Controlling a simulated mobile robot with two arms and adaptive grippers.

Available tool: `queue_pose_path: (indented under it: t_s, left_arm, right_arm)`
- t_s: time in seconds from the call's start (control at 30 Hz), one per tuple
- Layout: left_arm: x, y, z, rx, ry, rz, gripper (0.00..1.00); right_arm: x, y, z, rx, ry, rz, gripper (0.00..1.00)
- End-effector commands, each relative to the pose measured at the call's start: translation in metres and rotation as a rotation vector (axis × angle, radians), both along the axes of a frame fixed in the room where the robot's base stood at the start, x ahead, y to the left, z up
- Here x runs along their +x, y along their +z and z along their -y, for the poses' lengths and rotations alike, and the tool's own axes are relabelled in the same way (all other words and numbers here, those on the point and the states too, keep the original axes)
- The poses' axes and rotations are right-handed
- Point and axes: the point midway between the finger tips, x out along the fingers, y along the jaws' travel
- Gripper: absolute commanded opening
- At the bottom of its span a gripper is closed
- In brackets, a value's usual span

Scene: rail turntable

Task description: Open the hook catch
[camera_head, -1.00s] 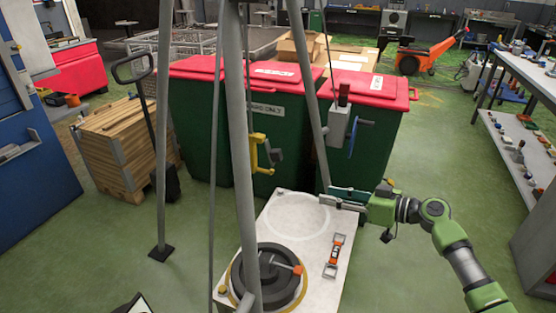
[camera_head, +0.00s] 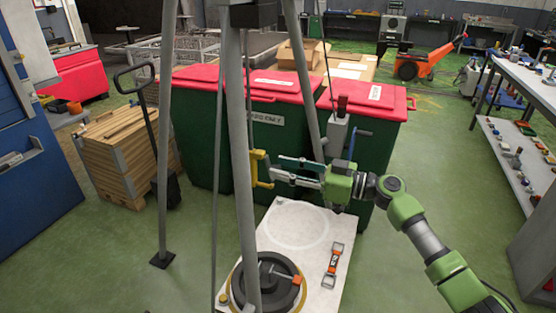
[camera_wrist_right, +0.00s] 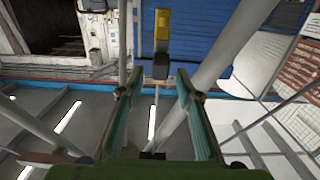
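The yellow hook (camera_head: 257,170) hangs on a line between the tripod legs, above the white base plate. It also shows in the right wrist view as a yellow part (camera_wrist_right: 162,28) with a dark block (camera_wrist_right: 161,66) below it, straight ahead between the fingertips. The state of its catch is too small to tell. My right gripper (camera_head: 275,168) is just right of the hook, with its fingers pointing left at it. In the right wrist view the fingers (camera_wrist_right: 160,78) are apart with nothing between them. Touching cannot be told. My left gripper is not in view.
Grey tripod legs (camera_head: 240,140) stand close around the hook. A winch with a blue crank (camera_head: 353,143) is on the right leg, just above my right gripper. Green bins with red lids (camera_head: 285,82) stand behind. A black round piece (camera_head: 268,287) and an orange-marked shackle-like piece (camera_head: 332,262) lie on the plate (camera_head: 310,250).

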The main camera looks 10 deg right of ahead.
Motion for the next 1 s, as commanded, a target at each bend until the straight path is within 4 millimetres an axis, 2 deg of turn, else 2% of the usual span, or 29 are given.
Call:
queue_pose_path:
  t_s: [0.2,0.5,0.6,0.63,1.0]
  left_arm:
    - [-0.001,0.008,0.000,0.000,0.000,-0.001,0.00]
    - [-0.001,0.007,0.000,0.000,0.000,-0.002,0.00]
    - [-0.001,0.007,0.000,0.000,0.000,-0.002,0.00]
    - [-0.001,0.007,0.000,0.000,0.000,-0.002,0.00]
    - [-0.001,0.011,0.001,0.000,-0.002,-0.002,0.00]
  right_arm:
    - [0.010,0.001,-0.015,0.001,0.000,-0.001,0.32]
    - [0.011,-0.001,-0.017,0.000,-0.001,0.000,0.32]
    - [0.011,-0.001,-0.017,0.000,-0.001,0.000,0.06]
    - [0.011,-0.001,-0.016,0.000,-0.001,0.000,0.00]
    - [0.012,0.002,-0.015,-0.024,-0.001,-0.013,0.00]
